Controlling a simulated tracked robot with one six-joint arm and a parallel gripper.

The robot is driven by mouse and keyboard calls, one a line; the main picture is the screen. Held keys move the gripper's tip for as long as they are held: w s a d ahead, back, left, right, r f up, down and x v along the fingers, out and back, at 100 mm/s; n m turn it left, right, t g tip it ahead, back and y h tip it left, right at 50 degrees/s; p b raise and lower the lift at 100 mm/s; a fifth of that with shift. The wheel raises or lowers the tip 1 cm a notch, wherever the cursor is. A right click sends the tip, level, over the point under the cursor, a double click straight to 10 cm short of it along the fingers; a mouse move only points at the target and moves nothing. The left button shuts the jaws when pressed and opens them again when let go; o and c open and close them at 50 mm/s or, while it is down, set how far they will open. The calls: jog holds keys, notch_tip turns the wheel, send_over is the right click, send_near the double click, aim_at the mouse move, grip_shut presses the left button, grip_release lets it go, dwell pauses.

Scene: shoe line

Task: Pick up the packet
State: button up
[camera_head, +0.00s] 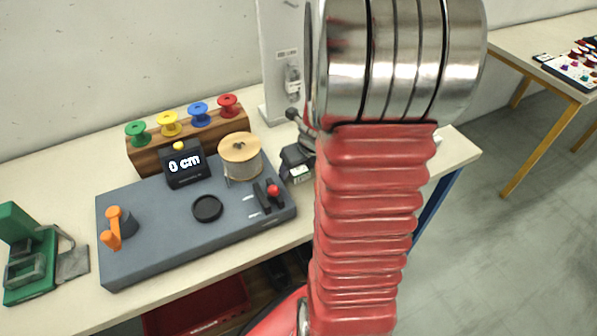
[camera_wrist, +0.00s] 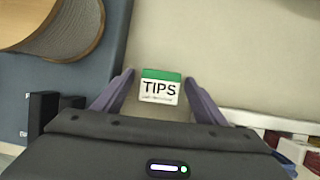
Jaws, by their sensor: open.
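The packet (camera_wrist: 160,88) is small and white with a green top band and the word TIPS. In the wrist view it lies flat on the cream bench top, between and slightly beyond my finger tips. My gripper (camera_wrist: 160,84) is open, with one finger on each side of the packet and a visible gap to both. I cannot tell how high the fingers are above the bench.
A grey panel (camera_head: 150,250) carries a wire spool (camera_head: 240,160), a 0 cm display (camera_head: 186,164) and a red-knobbed lever (camera_head: 272,190). A wooden rack (camera_head: 190,140) of coloured spools stands behind. In the wrist view, a white-edged tray (camera_wrist: 270,122) is at right.

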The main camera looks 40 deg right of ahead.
dwell(0.5)
jog(key=c, duration=1.2)
